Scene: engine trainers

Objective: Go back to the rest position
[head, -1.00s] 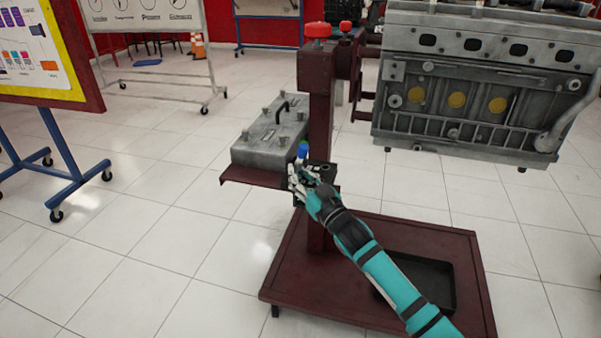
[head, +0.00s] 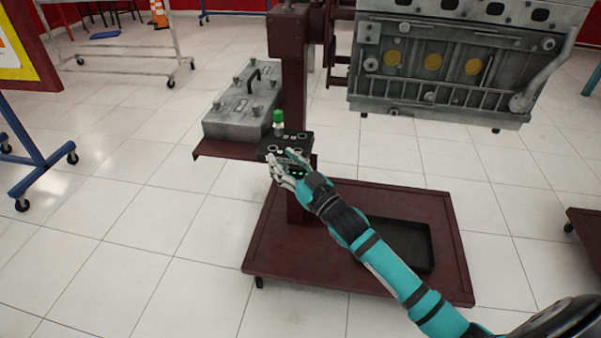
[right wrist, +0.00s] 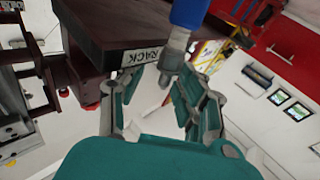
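My right gripper (head: 284,168) is just in front of and below the black rack (head: 270,152) in the head view. In the right wrist view its fingers (right wrist: 162,92) are spread apart. A blue-topped piece with a grey lower end (right wrist: 187,22) shows beyond the fingers, beside the dark block labelled RACK (right wrist: 103,38); I see no finger clamped on it. In the head view a green-topped piece (head: 278,118) stands upright at the rack. I cannot make out the blue top there. My left gripper is out of view.
The rack is beside a grey valve cover (head: 235,118) on the dark red stand's shelf (head: 215,150). An engine block (head: 440,70) hangs at upper right. The stand's base (head: 290,250) holds a black tray (head: 415,255). A blue-legged board stand (head: 40,165) is left. Floor between is clear.

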